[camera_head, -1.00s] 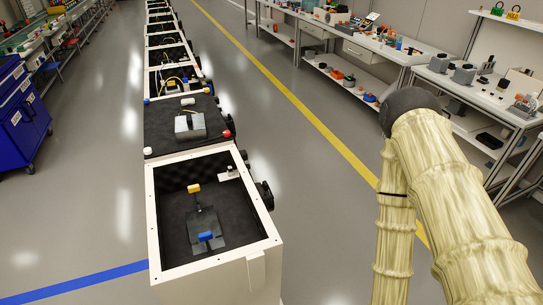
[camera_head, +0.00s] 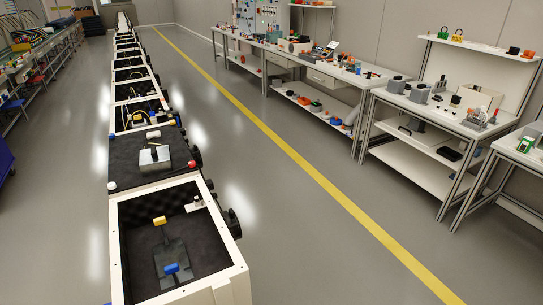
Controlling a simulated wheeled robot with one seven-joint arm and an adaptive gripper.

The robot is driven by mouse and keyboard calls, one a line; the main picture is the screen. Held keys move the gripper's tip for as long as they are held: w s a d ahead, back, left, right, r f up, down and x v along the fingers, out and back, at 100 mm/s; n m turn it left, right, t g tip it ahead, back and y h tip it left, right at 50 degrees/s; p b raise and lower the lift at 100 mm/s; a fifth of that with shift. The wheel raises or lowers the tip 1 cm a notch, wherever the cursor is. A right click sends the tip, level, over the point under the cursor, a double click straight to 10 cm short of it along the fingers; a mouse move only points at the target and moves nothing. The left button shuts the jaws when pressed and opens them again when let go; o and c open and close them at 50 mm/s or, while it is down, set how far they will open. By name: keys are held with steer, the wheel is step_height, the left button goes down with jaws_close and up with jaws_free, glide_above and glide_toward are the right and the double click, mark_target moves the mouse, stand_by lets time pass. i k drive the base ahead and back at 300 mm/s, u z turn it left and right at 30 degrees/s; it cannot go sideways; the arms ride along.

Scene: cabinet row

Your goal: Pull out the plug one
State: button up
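The nearest white open-topped cabinet (camera_head: 227,247) stands at the lower left, lined in dark foam. Inside it are a yellow handle-like piece (camera_head: 160,220) and a blue one (camera_head: 171,268) on a dark grey plate (camera_head: 170,252). A small white fitting (camera_head: 196,204) sits at its far right inner corner. I cannot tell which part is plug one. My gripper and arm are out of view.
A closed dark top with a grey metal block (camera_head: 154,159), a red knob (camera_head: 191,164) and a white knob (camera_head: 112,186) lies behind the nearest cabinet. Workbenches (camera_head: 420,105) line the right. Grey floor with a yellow line (camera_head: 300,165) is clear between.

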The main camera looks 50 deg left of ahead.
mark_target(209, 186)
steer(key=z, duration=0.3)
steer(key=i, duration=2.1)
steer(key=u, duration=3.95)
